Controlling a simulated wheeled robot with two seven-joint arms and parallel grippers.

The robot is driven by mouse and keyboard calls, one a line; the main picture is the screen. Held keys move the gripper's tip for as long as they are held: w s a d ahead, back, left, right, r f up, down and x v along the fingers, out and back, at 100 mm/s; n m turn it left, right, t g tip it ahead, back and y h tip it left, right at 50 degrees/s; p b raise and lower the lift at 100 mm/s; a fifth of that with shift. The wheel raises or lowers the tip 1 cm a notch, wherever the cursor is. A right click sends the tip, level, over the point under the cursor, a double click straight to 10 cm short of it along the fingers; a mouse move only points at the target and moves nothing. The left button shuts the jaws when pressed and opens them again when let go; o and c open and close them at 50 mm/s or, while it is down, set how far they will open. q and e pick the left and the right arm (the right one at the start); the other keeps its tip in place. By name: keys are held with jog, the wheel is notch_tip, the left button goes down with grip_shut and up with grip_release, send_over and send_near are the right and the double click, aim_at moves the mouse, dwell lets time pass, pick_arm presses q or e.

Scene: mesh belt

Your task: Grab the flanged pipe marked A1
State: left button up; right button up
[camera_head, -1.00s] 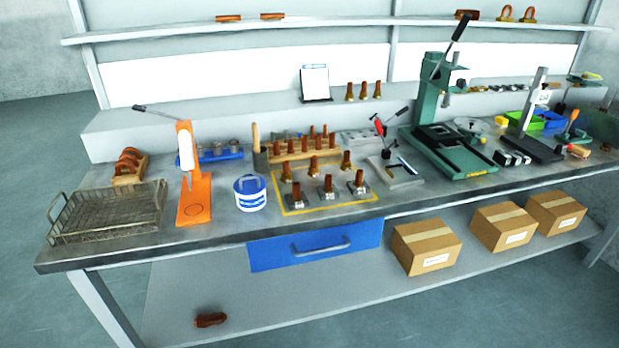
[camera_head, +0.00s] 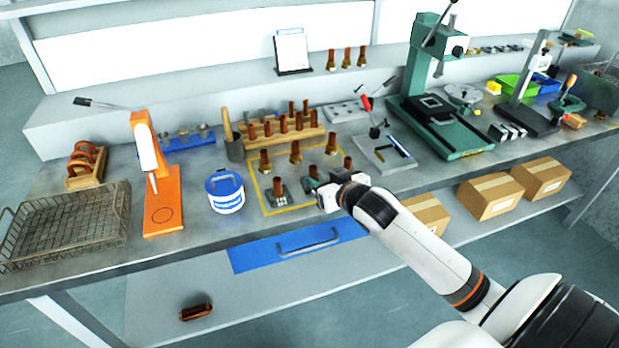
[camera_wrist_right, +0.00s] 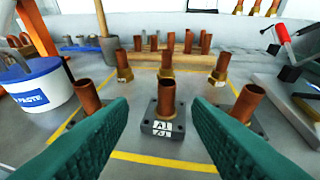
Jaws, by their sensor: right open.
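Copper flanged pipes stand upright in two rows inside a yellow-outlined square. The front row is on dark square flanges: the left pipe (camera_head: 278,187), a middle pipe (camera_wrist_right: 166,97) and a right pipe (camera_wrist_right: 246,104). The back row has brass-coloured bases, such as the back middle pipe (camera_head: 295,151). A white label shows on the middle front flange, but I cannot read it surely as A1. My right gripper (camera_head: 322,194) is open and empty at the front of the square. In the right wrist view its teal fingers (camera_wrist_right: 158,118) frame the middle front pipe, which appears just beyond them. My left gripper is out of view.
A blue-and-white paste tub (camera_head: 226,193) stands left of the square. A wooden rack (camera_head: 282,134) of copper pipes is behind it. An orange press (camera_head: 163,195), a wire basket (camera_head: 62,225) and a green press (camera_head: 440,125) stand farther out.

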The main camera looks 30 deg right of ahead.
aim_at(315, 172)
jog(key=x, duration=0.2)
jog(key=shift+w+d+f, duration=0.15)
jog(key=shift+w+f, duration=0.1)
jog(key=shift+w, duration=0.05)
jog(key=x, duration=0.2)
jog(key=p+x, duration=0.1)
jog(key=x, duration=0.1)
jog(key=shift+d, duration=0.3)
jog(key=shift+w+f, duration=0.25)
jog(key=shift+w, duration=0.25)
jog(key=shift+r, duration=0.1)
grip_shut()
